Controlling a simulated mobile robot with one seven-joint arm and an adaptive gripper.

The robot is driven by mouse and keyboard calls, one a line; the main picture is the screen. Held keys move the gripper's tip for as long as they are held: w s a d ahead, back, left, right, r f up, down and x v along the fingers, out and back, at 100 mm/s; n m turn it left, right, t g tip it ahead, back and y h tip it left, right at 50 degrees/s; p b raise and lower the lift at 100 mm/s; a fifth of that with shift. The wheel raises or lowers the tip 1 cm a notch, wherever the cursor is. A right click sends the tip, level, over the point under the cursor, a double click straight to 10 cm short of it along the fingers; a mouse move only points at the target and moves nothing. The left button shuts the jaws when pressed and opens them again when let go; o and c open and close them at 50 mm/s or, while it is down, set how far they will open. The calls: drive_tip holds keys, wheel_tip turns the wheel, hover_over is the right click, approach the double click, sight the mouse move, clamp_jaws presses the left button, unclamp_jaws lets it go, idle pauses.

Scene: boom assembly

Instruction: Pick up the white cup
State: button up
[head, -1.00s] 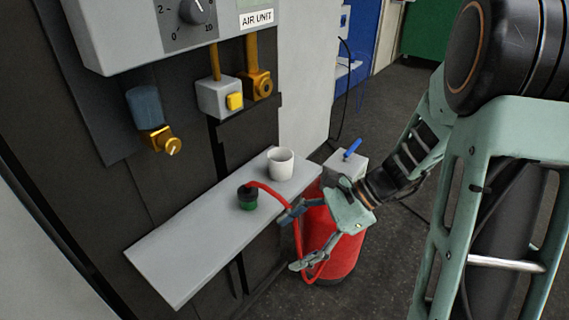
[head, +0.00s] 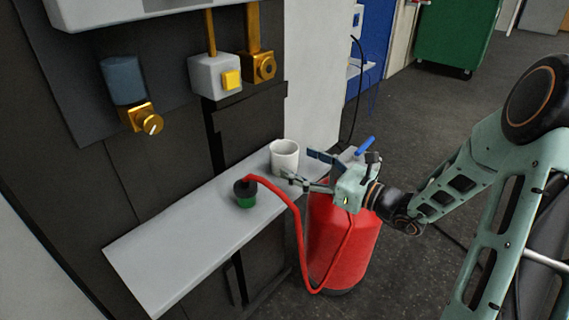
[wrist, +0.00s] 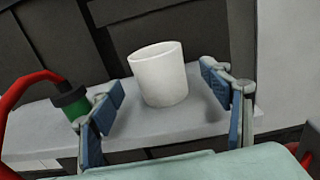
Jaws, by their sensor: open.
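The white cup (head: 284,157) stands upright on the grey shelf (head: 180,247), near its right end. It also shows in the wrist view (wrist: 159,75), ahead of my fingers and roughly midway between them, a little right of centre in the gap's left-to-right span being hard to judge. My gripper (head: 300,168) is open and empty, just right of the cup in the head view. In the wrist view my gripper's (wrist: 162,112) blue-padded fingers stand apart on either side. I see no contact with the cup.
A black and green hose fitting (head: 245,193) stands on the shelf left of the cup, with a red hose (head: 297,235) running from it. A red tank (head: 345,240) stands on the floor below my gripper. The wall and yellow valves are behind. The shelf's left part is clear.

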sight(295, 163)
drive_tip(key=b+x, duration=0.1)
drive_tip(key=x, duration=0.3)
drive_tip(key=shift+a+f+b, duration=0.15)
drive_tip(key=shift+a+b, duration=0.15)
drive_tip(key=shift+a, duration=0.05)
drive_tip(key=shift+w+a, duration=0.35)
drive_tip(key=c, duration=1.2)
drive_tip(key=shift+r, duration=0.25)
drive_tip(key=shift+c, duration=0.2)
